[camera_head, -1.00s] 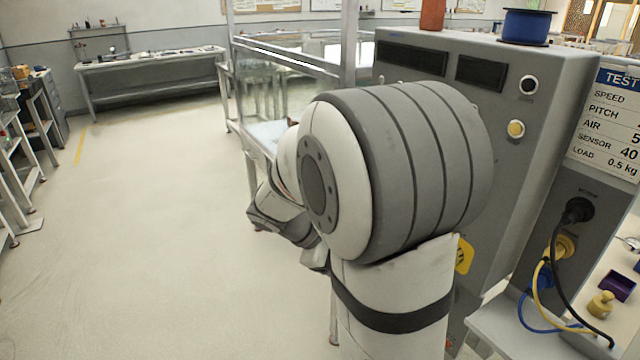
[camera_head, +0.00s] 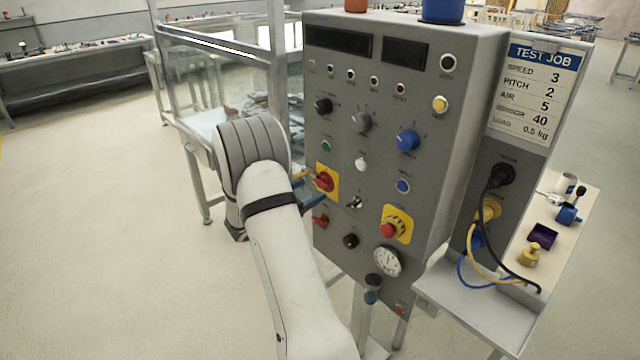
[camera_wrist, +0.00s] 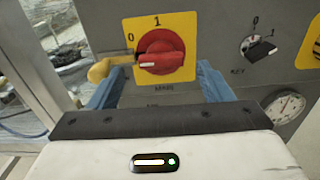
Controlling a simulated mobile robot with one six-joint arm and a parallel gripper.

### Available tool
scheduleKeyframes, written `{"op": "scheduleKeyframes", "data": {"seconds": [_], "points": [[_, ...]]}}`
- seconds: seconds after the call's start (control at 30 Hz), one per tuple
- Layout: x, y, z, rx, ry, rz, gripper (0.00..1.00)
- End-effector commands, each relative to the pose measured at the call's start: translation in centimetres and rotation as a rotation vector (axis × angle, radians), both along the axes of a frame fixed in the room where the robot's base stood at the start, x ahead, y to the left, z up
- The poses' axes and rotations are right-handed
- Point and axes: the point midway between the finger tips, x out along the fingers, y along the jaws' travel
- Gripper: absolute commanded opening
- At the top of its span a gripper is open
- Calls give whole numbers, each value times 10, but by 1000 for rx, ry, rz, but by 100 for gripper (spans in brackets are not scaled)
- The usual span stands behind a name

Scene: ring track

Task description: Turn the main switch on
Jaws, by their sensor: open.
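The main switch (camera_wrist: 162,52) is a red rotary knob on a yellow plate marked 0 and 1, with the word MAIN below. Its white mark lies level on the knob's left side, toward the 0 side. In the head view the switch (camera_head: 325,181) sits at the panel's left edge. A brass-yellow piece (camera_wrist: 100,70) juts out left of the knob, seemingly attached at its side. My gripper (camera_wrist: 160,84) is open and empty, its blue fingers below left and right of the knob. It also shows in the head view (camera_head: 310,192), partly hidden by my arm.
The grey panel (camera_head: 340,95) carries several other knobs, a key switch (camera_wrist: 258,48), a gauge (camera_head: 387,261) and a red emergency button (camera_head: 389,230). A glass enclosure's post (camera_head: 276,60) stands left of the panel. Open floor lies to the left.

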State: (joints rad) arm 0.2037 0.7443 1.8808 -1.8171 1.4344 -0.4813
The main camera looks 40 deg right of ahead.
Motion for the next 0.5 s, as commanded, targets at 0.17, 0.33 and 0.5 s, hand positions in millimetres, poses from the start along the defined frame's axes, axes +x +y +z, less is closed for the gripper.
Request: {"op": "scheduleKeyframes", "data": {"seconds": [0.17,0.33,0.5], "points": [[2,-25,1,0,0,-1,73],[2,-35,0,1,0,0,73],[3,-36,0,1,-1,1,73]]}}
